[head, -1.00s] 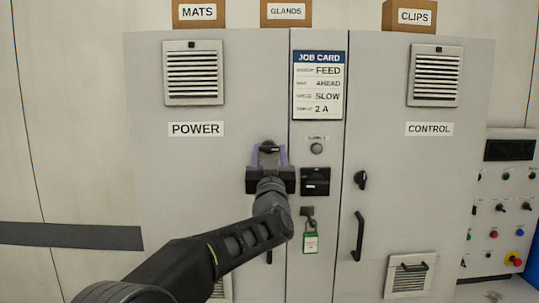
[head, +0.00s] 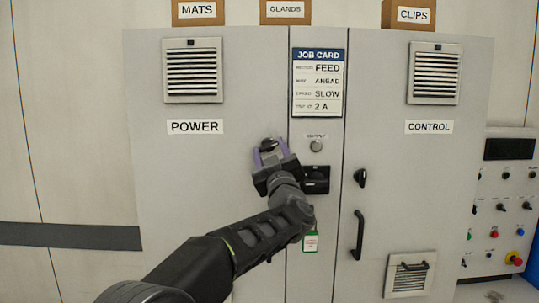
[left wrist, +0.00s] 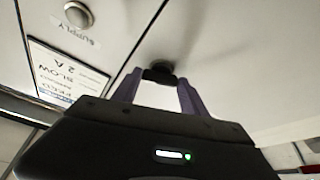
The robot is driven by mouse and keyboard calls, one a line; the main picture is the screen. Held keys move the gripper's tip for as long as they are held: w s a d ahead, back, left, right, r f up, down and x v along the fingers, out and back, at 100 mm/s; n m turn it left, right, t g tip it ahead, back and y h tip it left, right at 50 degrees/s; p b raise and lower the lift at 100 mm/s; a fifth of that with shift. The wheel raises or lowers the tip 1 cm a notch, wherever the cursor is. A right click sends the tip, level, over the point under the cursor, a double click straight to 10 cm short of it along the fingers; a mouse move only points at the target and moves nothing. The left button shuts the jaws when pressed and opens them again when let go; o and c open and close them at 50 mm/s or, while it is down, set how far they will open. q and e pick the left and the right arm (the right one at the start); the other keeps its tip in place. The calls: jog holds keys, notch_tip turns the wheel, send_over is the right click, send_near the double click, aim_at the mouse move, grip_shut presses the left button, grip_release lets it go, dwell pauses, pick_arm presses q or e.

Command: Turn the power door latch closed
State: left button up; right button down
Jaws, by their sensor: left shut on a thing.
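The power door (head: 200,180) is a light grey cabinet door labelled POWER, and it looks shut. Its black latch (head: 267,145) is near the door's right edge. My left gripper (head: 270,157) is shut on the latch, with one purple finger on each side and the wrist tilted. In the left wrist view the latch (left wrist: 159,70) shows dark between the fingertips (left wrist: 158,78). The latch's exact angle is partly hidden by the fingers. My right gripper is not in view.
Right of my gripper are a black switch (head: 316,180) and a green tag (head: 310,242) on the narrow middle panel, below the job card (head: 318,83). The control door (head: 429,180) has its own latch (head: 361,178) and handle (head: 357,235). Boxes stand on top.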

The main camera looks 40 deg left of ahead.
pick_arm(q)
jog(key=n+g, duration=0.2)
jog(key=n, duration=0.2)
jog(key=shift+y, duration=0.3)
jog(key=n, duration=0.1)
jog(key=n+g+p, duration=0.1)
jog(key=n, duration=0.1)
jog(key=shift+w+d+r+n, duration=0.1)
jog(key=shift+r+n, duration=0.05)
jog(key=shift+n, duration=0.15)
jog(key=n+g+p, duration=0.1)
jog(key=n+g, duration=0.1)
jog(key=n, duration=0.2)
jog(key=shift+r, duration=0.15)
jog(key=shift+d+n+g+h+p, duration=0.1)
jog(key=shift+n+g+h+p, duration=0.2)
jog(key=shift+n+p, duration=0.45)
jog(key=shift+n+g+h+p, duration=0.3)
jog(key=shift+n, duration=0.85)
jog(key=o, duration=1.4)
